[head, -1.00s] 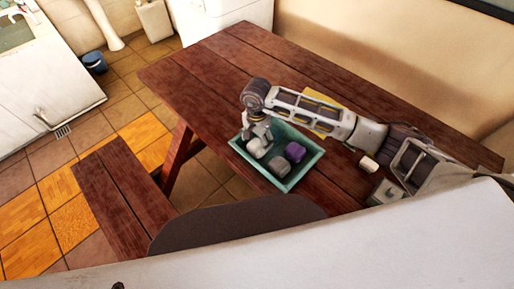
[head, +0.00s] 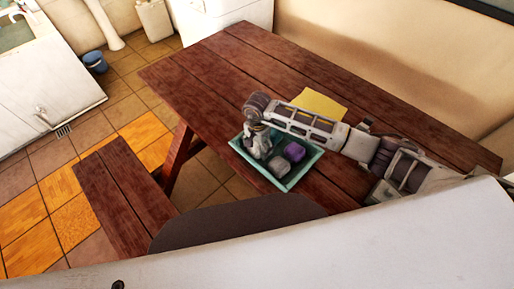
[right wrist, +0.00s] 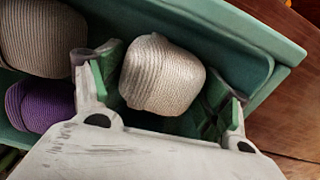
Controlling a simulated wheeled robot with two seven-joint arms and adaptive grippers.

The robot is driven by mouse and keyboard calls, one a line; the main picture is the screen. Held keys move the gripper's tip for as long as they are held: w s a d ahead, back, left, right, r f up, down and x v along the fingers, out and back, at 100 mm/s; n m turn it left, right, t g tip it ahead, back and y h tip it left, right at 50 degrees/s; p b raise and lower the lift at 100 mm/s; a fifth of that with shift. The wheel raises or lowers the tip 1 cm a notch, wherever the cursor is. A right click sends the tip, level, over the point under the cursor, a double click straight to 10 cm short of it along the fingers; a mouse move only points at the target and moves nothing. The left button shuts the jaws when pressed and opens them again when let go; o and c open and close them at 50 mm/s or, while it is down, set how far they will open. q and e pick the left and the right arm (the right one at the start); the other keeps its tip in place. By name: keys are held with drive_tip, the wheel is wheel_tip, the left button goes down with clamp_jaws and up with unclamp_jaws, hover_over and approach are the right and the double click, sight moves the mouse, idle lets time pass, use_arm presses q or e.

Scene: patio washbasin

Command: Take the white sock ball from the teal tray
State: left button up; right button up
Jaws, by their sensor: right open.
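The teal tray (head: 301,178) sits on the brown wooden table near its front edge. The white sock ball (right wrist: 162,75) lies inside the tray, by its wall, and is mostly hidden behind my gripper in the head view. My right gripper (head: 258,148) points down into the tray, at its left part. In the right wrist view its open fingers (right wrist: 165,92) stand on either side of the white ball, with gaps showing. A purple sock ball (head: 295,151) and a grey sock ball (head: 279,167) lie beside it in the tray. My left gripper is not in view.
A yellow sheet (head: 322,102) lies on the table behind my right arm. The table's far left part (head: 215,70) is clear. A wooden bench (head: 118,195) stands at the front left, and a blue bucket (head: 95,62) is on the floor.

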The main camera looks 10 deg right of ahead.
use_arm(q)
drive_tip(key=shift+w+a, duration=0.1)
use_arm(e)
drive_tip(key=c, duration=0.8)
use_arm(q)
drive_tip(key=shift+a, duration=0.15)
use_arm(e)
drive_tip(key=shift+o, duration=0.2)
drive_tip(key=shift+r, duration=0.1)
drive_tip(key=shift+r, duration=0.8)
wheel_tip(320, 180, up, 7)
drive_tip(key=shift+f+b, duration=0.1)
drive_tip(key=shift+b, duration=0.35)
drive_tip(key=shift+r, duration=0.55)
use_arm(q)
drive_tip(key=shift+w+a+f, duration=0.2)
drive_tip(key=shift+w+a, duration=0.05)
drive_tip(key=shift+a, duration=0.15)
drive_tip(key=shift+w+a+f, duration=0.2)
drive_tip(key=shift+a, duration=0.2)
use_arm(e)
drive_tip(key=shift+r, duration=0.2)
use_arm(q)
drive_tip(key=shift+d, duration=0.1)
